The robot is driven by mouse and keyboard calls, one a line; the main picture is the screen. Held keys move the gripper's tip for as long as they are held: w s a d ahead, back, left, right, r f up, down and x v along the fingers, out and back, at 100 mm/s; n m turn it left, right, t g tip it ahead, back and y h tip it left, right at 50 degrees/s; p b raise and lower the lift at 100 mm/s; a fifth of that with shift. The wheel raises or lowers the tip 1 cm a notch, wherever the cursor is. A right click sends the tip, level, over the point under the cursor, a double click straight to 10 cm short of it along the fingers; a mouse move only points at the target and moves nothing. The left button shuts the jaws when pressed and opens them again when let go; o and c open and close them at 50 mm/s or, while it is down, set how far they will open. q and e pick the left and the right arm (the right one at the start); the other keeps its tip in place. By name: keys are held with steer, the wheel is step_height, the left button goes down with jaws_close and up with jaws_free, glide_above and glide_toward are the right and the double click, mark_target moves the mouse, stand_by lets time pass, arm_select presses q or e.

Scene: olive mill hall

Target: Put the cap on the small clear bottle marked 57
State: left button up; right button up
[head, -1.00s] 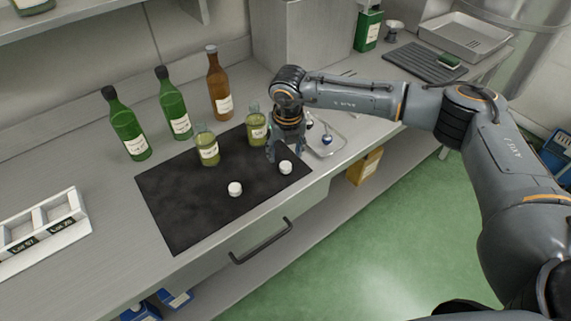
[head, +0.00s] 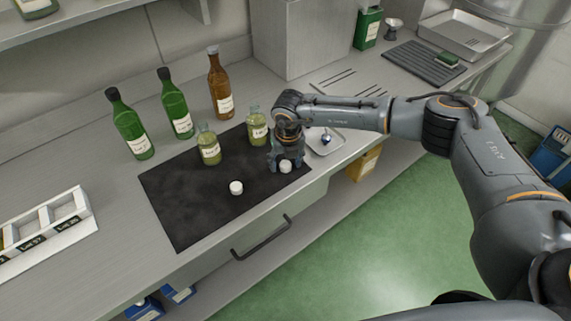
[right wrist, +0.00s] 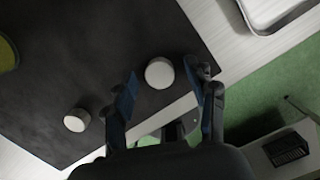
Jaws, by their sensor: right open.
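Two small clear bottles with yellow-green contents stand uncapped on the black mat (head: 190,215): the left bottle (head: 209,150) and the right bottle (head: 257,130). Their label marks are too small to read. A white cap (head: 236,187) lies on the mat's front part. A second white cap (head: 285,167) lies near the mat's right front edge. My right gripper (right wrist: 166,74) is open and pointing down, its fingers either side of this second cap (right wrist: 159,75), not shut on it. The first cap (right wrist: 77,120) lies outside the fingers. My left gripper is out of view.
Two green bottles (head: 130,128) (head: 177,112) and a brown bottle (head: 220,90) stand behind the mat. A white rack (head: 45,228) is at the left. A metal tray (head: 326,143) lies right of the mat, close to my right gripper. A drawer handle (head: 262,240) juts from the front.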

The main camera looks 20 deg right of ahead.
mark_target(285, 164)
steer(key=c, duration=0.8)
steer(key=shift+r+b, duration=0.45)
step_height(285, 164, up, 2)
steer(key=shift+s+a+r+b, duration=0.15)
steer(key=shift+r+b, duration=0.1)
steer(key=shift+b, duration=0.5)
steer(key=s+a+r+b, duration=0.4)
steer(key=s+r, duration=0.5)
steer(key=s, duration=0.4)
steer(key=shift+r+b, duration=0.35)
steer(key=shift+b, duration=0.1)
steer(key=shift+a, duration=0.1)
